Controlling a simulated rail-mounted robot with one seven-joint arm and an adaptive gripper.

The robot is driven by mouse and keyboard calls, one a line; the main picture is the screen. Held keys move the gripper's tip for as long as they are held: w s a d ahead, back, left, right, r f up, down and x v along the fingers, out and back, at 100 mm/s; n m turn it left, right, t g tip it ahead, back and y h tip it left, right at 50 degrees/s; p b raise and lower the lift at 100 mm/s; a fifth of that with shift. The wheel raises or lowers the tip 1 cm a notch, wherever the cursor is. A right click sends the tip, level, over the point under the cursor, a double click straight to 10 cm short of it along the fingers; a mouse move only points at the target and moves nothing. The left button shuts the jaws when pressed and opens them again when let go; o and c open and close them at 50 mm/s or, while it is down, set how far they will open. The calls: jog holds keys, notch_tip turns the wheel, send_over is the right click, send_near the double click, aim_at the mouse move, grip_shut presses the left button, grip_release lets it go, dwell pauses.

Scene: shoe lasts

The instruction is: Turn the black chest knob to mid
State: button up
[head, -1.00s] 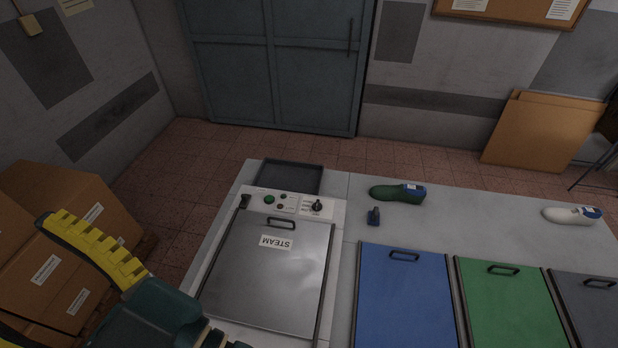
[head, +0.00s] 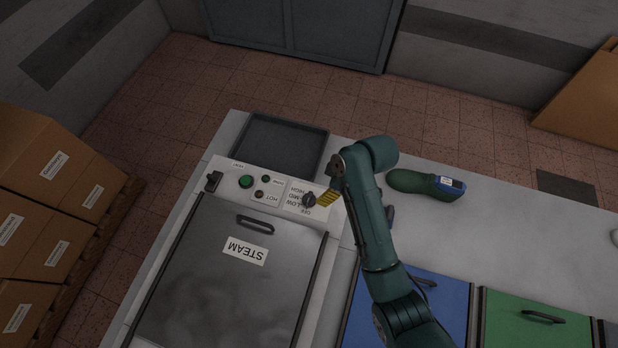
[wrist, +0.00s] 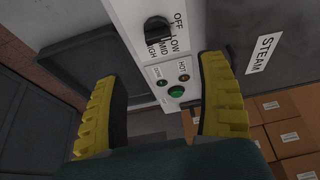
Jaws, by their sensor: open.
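The black chest knob (head: 309,200) is on the white control panel of the steam chest (head: 235,250), beside the OFF, LOW, MID and HIGH labels. In the wrist view the knob (wrist: 157,30) lies ahead of the fingertips, near the top of the picture. I cannot tell exactly which label it points to. My gripper (head: 328,198) is right beside the knob in the head view, its yellow fingers partly hidden by my wrist. In the wrist view my gripper (wrist: 160,68) has its fingers wide apart with nothing between them; the knob appears apart from both.
A green button (head: 246,181) and small lamps sit on the same panel. A dark tray (head: 280,145) lies behind it. Blue (head: 440,290) and green (head: 530,320) lids are at the front right. Boxes (head: 45,180) stand left.

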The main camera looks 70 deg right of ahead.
aim_at(310, 197)
jog(key=b+x, duration=0.1)
jog(key=x, duration=1.2)
jog(key=shift+w+d, duration=0.15)
jog(key=c, duration=1.2)
